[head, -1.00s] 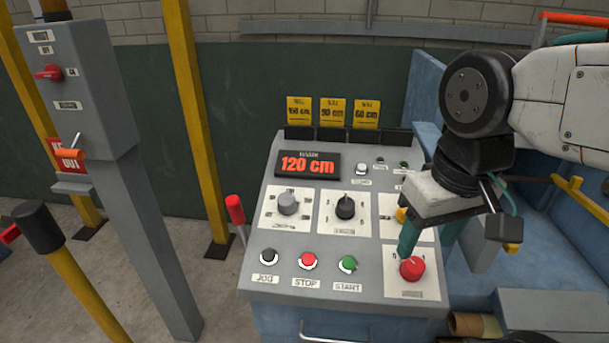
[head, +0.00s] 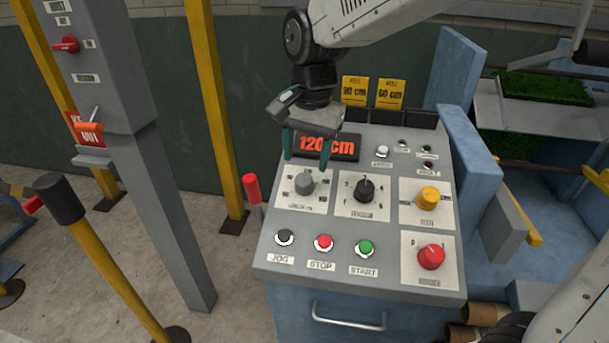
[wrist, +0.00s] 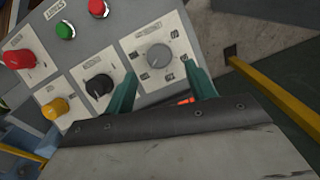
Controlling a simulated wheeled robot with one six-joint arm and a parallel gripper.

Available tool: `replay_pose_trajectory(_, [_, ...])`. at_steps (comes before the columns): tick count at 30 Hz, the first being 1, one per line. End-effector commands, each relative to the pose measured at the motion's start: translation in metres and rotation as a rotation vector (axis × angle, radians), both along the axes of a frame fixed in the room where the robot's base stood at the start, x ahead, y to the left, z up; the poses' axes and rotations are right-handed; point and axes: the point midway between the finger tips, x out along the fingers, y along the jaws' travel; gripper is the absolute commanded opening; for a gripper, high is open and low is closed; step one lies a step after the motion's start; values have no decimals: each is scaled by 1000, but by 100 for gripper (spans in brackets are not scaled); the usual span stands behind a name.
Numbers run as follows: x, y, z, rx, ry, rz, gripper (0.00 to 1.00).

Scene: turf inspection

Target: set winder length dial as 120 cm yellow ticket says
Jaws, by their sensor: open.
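The grey dial (head: 304,184) sits on a white plate at the panel's left; its marks are too small to read. It also shows in the wrist view (wrist: 160,57). My gripper (head: 306,158) is open, its teal fingers just above and behind the grey dial, apart from it. In the wrist view, the fingertips (wrist: 159,70) lie either side of the dial's lower edge. The display (head: 327,147) reads 120 cm in red, partly covered by a finger. Yellow tickets reading 90 cm (head: 354,91) and 60 cm (head: 391,94) stand behind; the leftmost ticket is hidden by my arm.
A black knob (head: 366,188), yellow knob (head: 428,197) and red knob (head: 431,257) share the panel. Jog (head: 284,238), stop (head: 323,242) and start (head: 363,248) buttons line the front. A grey post (head: 150,190) stands left.

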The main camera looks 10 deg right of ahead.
Motion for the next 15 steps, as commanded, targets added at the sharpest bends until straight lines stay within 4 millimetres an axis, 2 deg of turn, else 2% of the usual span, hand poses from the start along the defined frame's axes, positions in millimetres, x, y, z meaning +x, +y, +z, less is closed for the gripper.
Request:
replay_pose_trajectory(6, [0,2,-37,-2,5,2,55])
replay_pose_trajectory(10, [1,3,-50,-1,2,2,55])
replay_pose_trajectory(15, [1,3,-57,-1,2,3,55])
